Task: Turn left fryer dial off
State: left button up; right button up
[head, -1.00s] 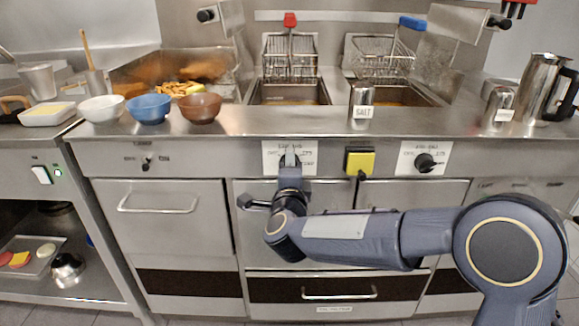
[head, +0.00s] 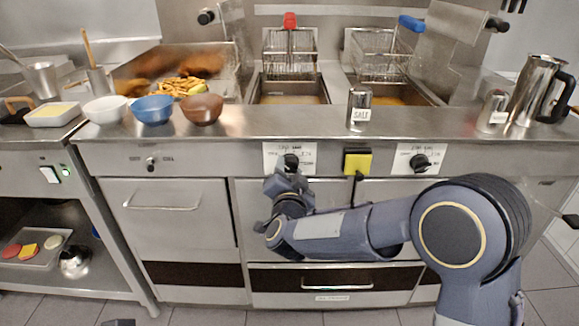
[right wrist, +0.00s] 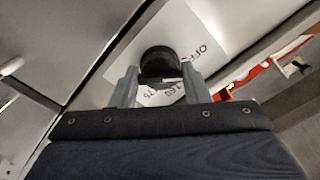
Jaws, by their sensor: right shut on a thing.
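The left fryer dial (head: 291,162) is a black knob on a white label plate (head: 271,151) on the steel front, below the left fryer. My right gripper (head: 289,174) reaches up to it from below. In the right wrist view, the dial (right wrist: 160,62) sits between the two grey fingertips of my right gripper (right wrist: 158,84), which is shut on it. The plate's word OFF shows to the right of the dial there, and numbers show below it. The dial's pointer is hard to make out.
The right fryer dial (head: 421,162) and a yellow switch box (head: 357,161) are to the right on the same front. A salt shaker (head: 360,108) stands on the ledge above. Bowls, including a blue bowl (head: 153,109), stand at the left. Drawer handles lie below.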

jog(key=shift+n+p, duration=0.4)
jog(key=shift+n, duration=0.6)
jog(key=shift+f, duration=0.1)
jog(key=o, duration=0.9)
jog(key=s, duration=0.8)
